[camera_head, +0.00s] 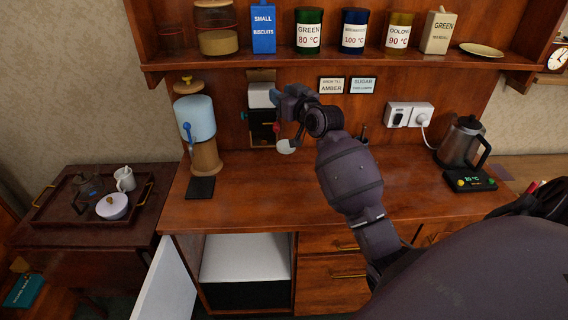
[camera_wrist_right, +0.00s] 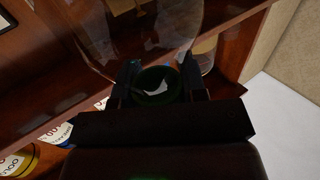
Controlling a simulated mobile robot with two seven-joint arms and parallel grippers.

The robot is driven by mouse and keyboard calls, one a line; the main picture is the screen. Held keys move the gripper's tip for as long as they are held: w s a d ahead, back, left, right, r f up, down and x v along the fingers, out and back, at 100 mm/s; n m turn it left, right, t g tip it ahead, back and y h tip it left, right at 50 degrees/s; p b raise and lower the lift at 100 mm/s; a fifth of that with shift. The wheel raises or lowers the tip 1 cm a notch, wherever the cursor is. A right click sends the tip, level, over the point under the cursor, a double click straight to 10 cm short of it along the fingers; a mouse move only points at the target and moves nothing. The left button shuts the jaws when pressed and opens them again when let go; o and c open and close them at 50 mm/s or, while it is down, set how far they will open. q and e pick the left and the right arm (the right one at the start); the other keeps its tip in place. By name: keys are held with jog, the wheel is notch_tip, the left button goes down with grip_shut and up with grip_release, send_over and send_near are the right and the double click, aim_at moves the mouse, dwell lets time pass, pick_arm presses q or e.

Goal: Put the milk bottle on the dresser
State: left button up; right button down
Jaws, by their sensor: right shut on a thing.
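My right gripper (camera_head: 283,112) is above the dresser's worktop near the back panel, seen mostly from behind. In the right wrist view its fingers (camera_wrist_right: 158,86) are shut on a clear glass thing with a dark green ring, which I take for the milk bottle (camera_wrist_right: 150,40). In the head view a whitish rounded end (camera_head: 286,147) shows just below the gripper; the rest of it is hidden or see-through. My left gripper is not in view.
A blue-topped dispenser (camera_head: 195,118) stands left on the dresser, with a dark mat (camera_head: 200,188) before it. A kettle (camera_head: 461,143) stands right. Tins line the shelf (camera_head: 350,61) above. A white door (camera_head: 168,285) hangs open below. The worktop's middle is clear.

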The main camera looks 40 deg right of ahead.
aim_at(283, 149)
notch_tip(283, 149, down, 12)
jog(key=shift+f+b, duration=0.8)
jog(key=shift+f, duration=2.05)
jog(key=c, duration=0.7)
grip_release()
jog(key=shift+s, duration=0.1)
jog(key=s, duration=1.2)
jog(key=s+a+f+g, duration=0.2)
jog(key=s+a+f, duration=0.3)
jog(key=s+f, duration=0.1)
jog(key=s+a+f+n+g, duration=0.1)
jog(key=s+a+f+g, duration=0.1)
jog(key=s+a+f, duration=0.3)
jog(key=s+a+f+g, duration=0.2)
jog(key=s+a+f, duration=0.4)
jog(key=s, duration=0.3)
jog(key=shift+f+n+y, duration=0.3)
jog(key=shift+f+y, duration=0.1)
